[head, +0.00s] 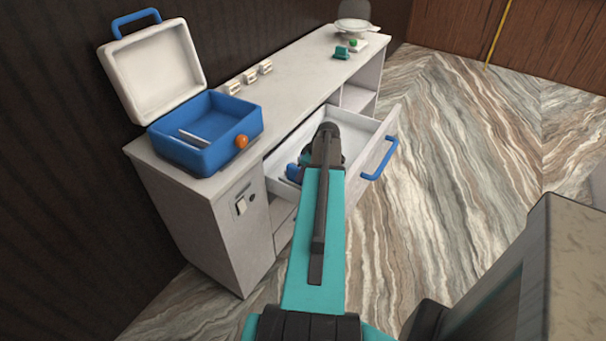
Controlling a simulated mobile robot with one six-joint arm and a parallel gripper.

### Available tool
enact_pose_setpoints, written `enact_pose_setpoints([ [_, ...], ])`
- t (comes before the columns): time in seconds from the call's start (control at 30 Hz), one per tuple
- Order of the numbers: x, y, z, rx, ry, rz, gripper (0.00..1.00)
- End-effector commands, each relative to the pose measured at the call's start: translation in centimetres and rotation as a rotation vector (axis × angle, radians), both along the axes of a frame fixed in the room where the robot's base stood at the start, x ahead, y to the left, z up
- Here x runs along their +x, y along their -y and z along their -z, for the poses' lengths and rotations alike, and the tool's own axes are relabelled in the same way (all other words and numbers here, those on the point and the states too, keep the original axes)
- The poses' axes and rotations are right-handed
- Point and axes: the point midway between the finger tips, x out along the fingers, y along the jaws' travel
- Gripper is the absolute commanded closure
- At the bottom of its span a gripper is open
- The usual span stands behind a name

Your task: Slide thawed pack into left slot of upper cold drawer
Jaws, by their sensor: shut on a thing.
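The upper cold drawer (357,179) is pulled out from the counter, with a blue handle (380,158) on its front. My gripper (304,163) is over the left part of the open drawer, and my own arm hides much of it. It is shut on the pack, which is mostly hidden. A small blue part (293,173) shows at the gripper's left, low inside the drawer; I cannot tell whether it belongs to the pack. The slots and any contact with the drawer floor cannot be made out.
A blue cool box (182,155) with its white lid (150,68) open stands on the counter's near end, with grey slabs (195,138) inside and an orange knob (241,141). Several small blocks (250,76), a teal item (341,53) and a scale stand farther back.

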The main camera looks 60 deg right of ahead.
Motion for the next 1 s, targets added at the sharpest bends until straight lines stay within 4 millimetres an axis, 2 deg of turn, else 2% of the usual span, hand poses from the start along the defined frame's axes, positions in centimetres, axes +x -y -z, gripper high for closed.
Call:
enact_pose_setpoints([
  [0.07, 0.0, 0.0, -0.1, 0.000, 0.001, 0.000, 1.00],
  [0.1, 0.0, 0.0, -0.1, 0.000, 0.001, 0.000, 0.77],
  [0.2, 0.0, 0.0, -0.1, 0.000, 0.001, 0.000, 0.60],
  [0.23, 0.0, 0.0, -0.1, 0.000, 0.001, 0.000, 0.58],
  [0.67, -0.1, 0.0, -0.3, 0.000, 0.000, 0.000, 0.58],
  [1.0, -1.3, 0.0, -3.0, -0.002, 0.001, 0.001, 0.58],
])
